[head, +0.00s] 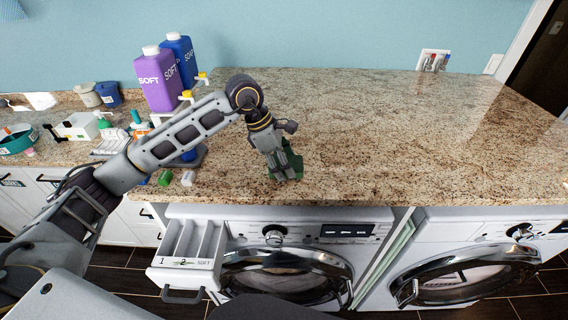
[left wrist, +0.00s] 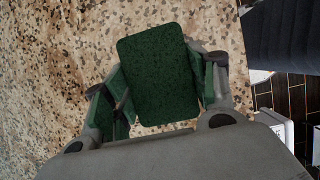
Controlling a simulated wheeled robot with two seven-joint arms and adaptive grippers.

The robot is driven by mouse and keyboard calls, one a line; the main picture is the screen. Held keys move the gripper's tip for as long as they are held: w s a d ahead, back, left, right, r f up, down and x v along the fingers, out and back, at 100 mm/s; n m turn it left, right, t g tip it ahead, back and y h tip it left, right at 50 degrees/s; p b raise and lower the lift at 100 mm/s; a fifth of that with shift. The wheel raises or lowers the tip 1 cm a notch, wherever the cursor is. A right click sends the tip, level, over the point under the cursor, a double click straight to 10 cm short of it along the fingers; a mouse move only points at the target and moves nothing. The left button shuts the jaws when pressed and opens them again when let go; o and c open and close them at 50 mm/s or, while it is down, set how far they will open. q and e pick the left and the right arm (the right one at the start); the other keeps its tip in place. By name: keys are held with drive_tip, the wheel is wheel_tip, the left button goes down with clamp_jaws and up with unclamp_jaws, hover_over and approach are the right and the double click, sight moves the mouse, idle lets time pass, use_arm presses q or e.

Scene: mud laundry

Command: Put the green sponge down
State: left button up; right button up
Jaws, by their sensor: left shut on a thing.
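The green sponge (left wrist: 160,75) is between the fingers of my left gripper in the left wrist view, with the speckled countertop (left wrist: 60,60) behind it. In the head view the sponge (head: 294,160) shows partly behind the fingers. My left gripper (head: 286,174) points down over the counter near its front edge, above the left washing machine, and is shut on the sponge. I cannot tell whether the sponge touches the counter. My right gripper is not in view.
Purple (head: 158,82) and blue (head: 181,60) bottles stand at the back left. A small green item (head: 165,178) lies near the front edge, left of the gripper. A detergent drawer (head: 188,250) is open below. The counter to the right is clear.

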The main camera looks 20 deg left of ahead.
use_arm(q)
drive_tip(key=shift+s+f, duration=0.2)
drive_tip(key=shift+f, duration=0.5)
drive_tip(key=shift+c, duration=0.9)
drive_tip(key=o, duration=0.9)
drive_tip(key=shift+c, duration=0.2)
drive_tip(key=shift+o, duration=1)
drive_tip(key=shift+w+d+f, duration=0.1)
drive_tip(key=shift+w+f, duration=0.05)
drive_tip(key=shift+r, duration=0.2)
drive_tip(key=shift+r, duration=0.35)
